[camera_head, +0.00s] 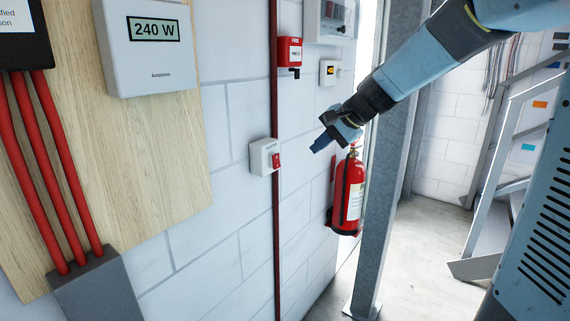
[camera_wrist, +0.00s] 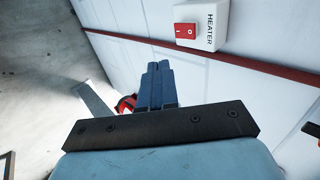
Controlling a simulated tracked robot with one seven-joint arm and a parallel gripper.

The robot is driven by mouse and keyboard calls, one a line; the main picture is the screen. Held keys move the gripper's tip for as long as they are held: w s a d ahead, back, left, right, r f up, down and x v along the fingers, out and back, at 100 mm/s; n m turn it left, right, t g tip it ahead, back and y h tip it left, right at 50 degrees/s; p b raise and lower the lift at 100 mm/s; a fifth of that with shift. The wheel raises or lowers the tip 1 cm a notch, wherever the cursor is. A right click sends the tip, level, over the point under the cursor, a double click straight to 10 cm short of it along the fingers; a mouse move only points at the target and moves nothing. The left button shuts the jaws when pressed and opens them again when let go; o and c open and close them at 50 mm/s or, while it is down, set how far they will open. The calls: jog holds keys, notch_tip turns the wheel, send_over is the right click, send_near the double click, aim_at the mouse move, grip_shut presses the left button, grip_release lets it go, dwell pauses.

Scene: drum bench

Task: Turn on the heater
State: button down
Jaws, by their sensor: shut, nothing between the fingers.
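The heater switch box (camera_head: 261,157) is a small white box on the block wall, with a red rocker switch (camera_head: 276,160) on its face. In the wrist view the box (camera_wrist: 208,22) reads "HEATER", and its red rocker (camera_wrist: 185,30) carries the marks I and O. I cannot tell for sure which side is pressed in. My gripper (camera_head: 322,144) is shut and empty, to the right of the switch and clear of it. In the wrist view its blue fingers (camera_wrist: 158,72) are together, below and left of the rocker, with a gap between.
A dark red pipe (camera_head: 275,215) runs up the wall beside the switch. A fire extinguisher (camera_head: 348,195) hangs below my gripper, near a grey steel post (camera_head: 390,170). A red box (camera_head: 289,52) is higher on the wall. A meter (camera_head: 150,45) reads 240 W.

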aim_at(278, 167)
jog(key=shift+w+a+f, duration=0.1)
dwell(0.3)
jog(key=w+a+r+x, duration=0.1)
jog(key=r+x, duration=0.1)
jog(key=x, duration=1.1)
jog(key=shift+a, duration=0.25)
jog(key=shift+w, duration=0.1)
jog(key=shift+w+a+f, duration=0.1)
jog(key=shift+r, duration=0.2)
